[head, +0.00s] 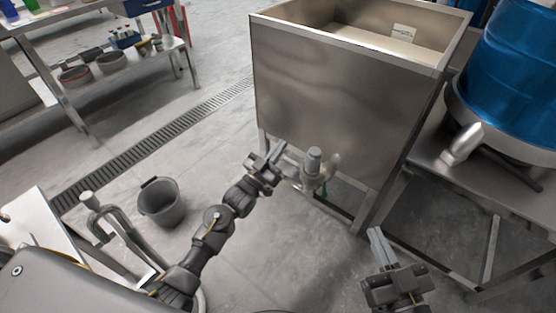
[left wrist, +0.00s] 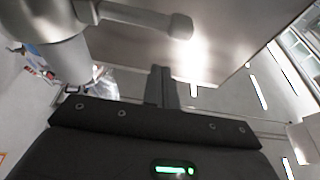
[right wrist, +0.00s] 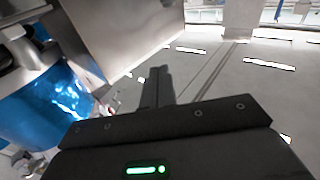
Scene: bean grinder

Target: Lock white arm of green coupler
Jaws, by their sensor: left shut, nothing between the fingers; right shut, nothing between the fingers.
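A pale grey coupler (head: 312,168) sticks out low on the front of the steel bin, with a small patch of green under it. A light arm (head: 334,164) shows at its right side. In the left wrist view a pale arm with a rounded end (left wrist: 150,20) reaches across the top, just beyond my fingers. My left gripper (head: 281,150) is shut and empty, just left of the coupler; I cannot tell whether it touches. My right gripper (head: 375,236) is shut and empty, lower right, apart from the coupler; its fingers also show in the right wrist view (right wrist: 160,85).
The steel bin (head: 335,100) stands ahead. A blue container (head: 520,75) sits on a metal stand at the right. A grey bucket (head: 161,203) stands on the floor at the left. A drain grate (head: 150,145) crosses the floor. Open floor lies between my arms.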

